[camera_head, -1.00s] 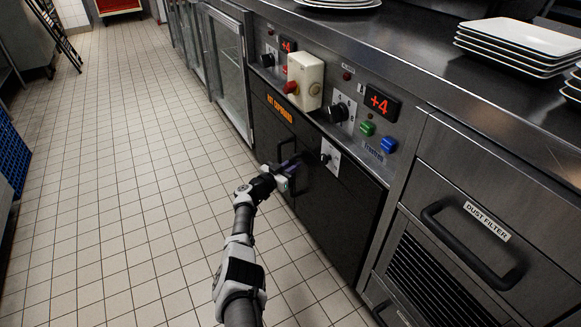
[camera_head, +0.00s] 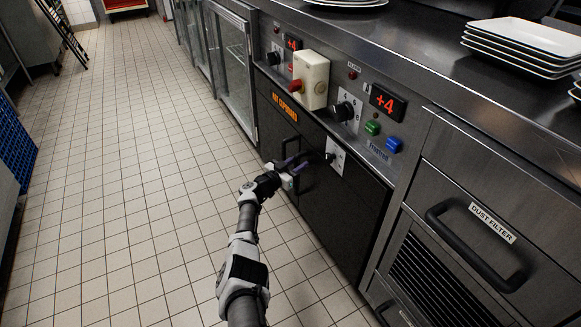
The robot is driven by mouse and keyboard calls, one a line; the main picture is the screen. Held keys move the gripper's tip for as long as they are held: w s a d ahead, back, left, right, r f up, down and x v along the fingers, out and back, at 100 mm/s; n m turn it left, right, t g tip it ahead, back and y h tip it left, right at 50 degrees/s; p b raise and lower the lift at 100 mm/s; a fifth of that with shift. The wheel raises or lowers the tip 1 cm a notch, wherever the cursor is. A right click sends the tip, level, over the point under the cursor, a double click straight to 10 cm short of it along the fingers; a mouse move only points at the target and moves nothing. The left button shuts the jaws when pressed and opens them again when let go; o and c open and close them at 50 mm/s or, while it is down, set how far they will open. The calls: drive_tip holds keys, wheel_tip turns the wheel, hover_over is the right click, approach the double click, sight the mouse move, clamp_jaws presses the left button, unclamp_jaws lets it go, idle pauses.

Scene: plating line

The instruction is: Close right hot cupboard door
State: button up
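The hot cupboard is black-fronted, with an orange label (camera_head: 284,107) at its upper left. Its right door (camera_head: 345,225) is a dark panel below the control strip. It looks nearly in line with the front, but I cannot tell whether a small gap remains. A dark upright handle (camera_head: 284,150) shows near the middle of the front. My gripper (camera_head: 299,163) is at the door's upper left, close by this handle. Its fingers are dark and small against the black door, so their opening and any contact are unclear.
A steel drawer marked dust filter (camera_head: 491,222) with a protruding handle (camera_head: 470,250) stands to the right. Stacked plates (camera_head: 525,42) rest on the counter. The tiled floor (camera_head: 130,190) at left is clear.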

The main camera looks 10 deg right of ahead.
drive_tip(key=p+v, duration=0.6)
drive_tip(key=v, duration=0.7)
drive_tip(key=shift+s+a, duration=0.2)
drive_tip(key=shift+a, duration=0.1)
drive_tip(key=shift+r, duration=0.1)
